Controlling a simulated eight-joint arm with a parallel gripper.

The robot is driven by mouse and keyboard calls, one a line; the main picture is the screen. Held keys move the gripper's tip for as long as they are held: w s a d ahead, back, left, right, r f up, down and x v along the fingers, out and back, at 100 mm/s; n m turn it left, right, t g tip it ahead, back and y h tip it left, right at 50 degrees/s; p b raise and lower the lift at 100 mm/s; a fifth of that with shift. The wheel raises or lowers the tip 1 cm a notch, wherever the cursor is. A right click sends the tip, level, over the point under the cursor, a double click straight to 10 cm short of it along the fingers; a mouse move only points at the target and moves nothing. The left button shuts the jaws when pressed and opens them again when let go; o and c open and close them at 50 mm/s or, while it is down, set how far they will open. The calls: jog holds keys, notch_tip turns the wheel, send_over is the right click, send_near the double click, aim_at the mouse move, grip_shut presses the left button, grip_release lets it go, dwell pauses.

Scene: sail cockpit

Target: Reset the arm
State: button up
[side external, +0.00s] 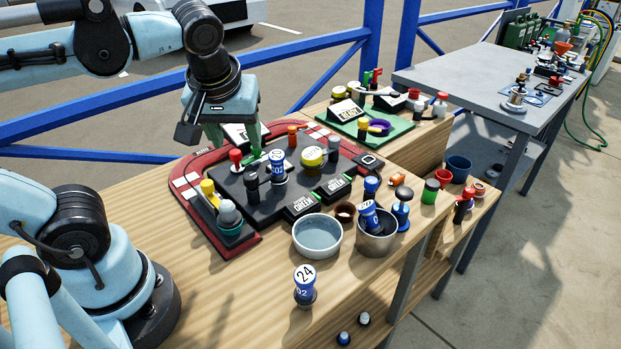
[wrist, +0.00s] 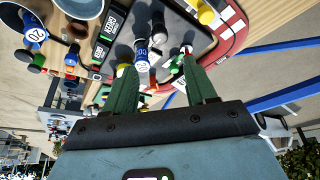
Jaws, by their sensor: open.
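My gripper (side external: 240,150) is over the dark panel (side external: 236,190) in the side external view. Its green fingers point down, close to a red-topped lever (side external: 236,160) and a blue-and-white numbered piece (side external: 278,170). In the wrist view the two fingers of my gripper (wrist: 160,78) stand apart with nothing held between them. The blue-and-white piece (wrist: 141,50) shows past the fingers there. I cannot tell whether a finger touches the lever or other nearby parts.
A red-edged board (side external: 246,246) surrounds the panel. A metal cup (side external: 377,246) holding a numbered piece, a pale bowl (side external: 317,236) and another numbered piece (side external: 304,288) stand to the right. A green board (side external: 400,130) lies behind. A blue railing (side external: 330,48) runs beyond the table.

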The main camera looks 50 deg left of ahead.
jog(key=w+d+f+m+t+h, duration=0.3)
jog(key=f+m+t, duration=0.1)
jog(key=m, duration=0.5)
jog(key=shift+w+f, duration=0.25)
jog(key=shift+f, duration=0.45)
jog(key=shift+d, duration=0.1)
